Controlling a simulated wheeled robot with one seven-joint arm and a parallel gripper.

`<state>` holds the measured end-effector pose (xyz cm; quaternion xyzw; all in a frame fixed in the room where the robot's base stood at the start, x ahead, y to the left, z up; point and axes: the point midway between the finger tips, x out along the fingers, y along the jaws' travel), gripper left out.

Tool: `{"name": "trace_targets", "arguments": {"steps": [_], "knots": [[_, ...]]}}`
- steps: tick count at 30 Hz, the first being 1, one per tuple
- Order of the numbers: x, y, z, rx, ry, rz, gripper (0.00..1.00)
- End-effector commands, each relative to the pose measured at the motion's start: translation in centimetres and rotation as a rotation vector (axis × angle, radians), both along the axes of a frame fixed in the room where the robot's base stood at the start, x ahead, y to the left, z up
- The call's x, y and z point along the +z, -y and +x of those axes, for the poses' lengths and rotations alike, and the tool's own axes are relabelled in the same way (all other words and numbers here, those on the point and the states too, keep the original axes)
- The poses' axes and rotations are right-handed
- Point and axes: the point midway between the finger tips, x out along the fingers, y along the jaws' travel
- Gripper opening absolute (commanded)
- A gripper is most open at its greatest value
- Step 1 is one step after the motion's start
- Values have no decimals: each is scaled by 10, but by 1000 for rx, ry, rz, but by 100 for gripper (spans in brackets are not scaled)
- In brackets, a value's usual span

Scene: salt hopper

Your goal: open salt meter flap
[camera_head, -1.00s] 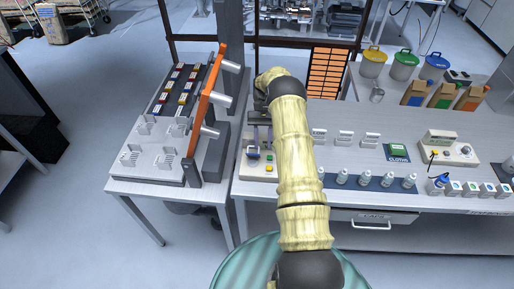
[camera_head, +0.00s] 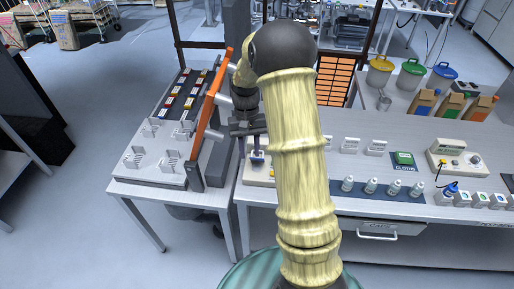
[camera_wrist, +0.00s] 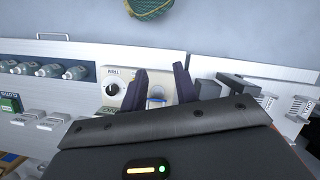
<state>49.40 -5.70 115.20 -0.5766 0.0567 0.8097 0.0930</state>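A small cream device (camera_head: 258,178) sits at the left end of the long bench, with a small blue-edged part on top. I take it to be the salt meter, but its flap is too small to tell open from closed. In the wrist view its panel (camera_wrist: 112,88) carries a label and a round dial, and the blue-edged part (camera_wrist: 156,100) shows between my fingers. My gripper (camera_head: 252,148) points down just above the device. In the wrist view my gripper (camera_wrist: 161,84) has its two dark fingers apart, with no held object visible. Contact cannot be told.
Small bottles (camera_head: 371,186), a green cloths box (camera_head: 403,160) and a control box (camera_head: 457,158) lie to the right on the bench.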

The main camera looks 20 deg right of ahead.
Motion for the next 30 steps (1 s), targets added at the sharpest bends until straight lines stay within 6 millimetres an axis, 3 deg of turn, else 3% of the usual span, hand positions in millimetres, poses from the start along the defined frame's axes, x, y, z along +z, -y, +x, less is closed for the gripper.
{"name": "trace_targets", "arguments": {"steps": [9,18,22,30], "knots": [[24,-36,-69,114,291,-55,30],[28,-56,-136,196,526,-75,30],[28,-57,-146,207,561,-77,30],[28,-57,-146,208,563,-77,30]]}}
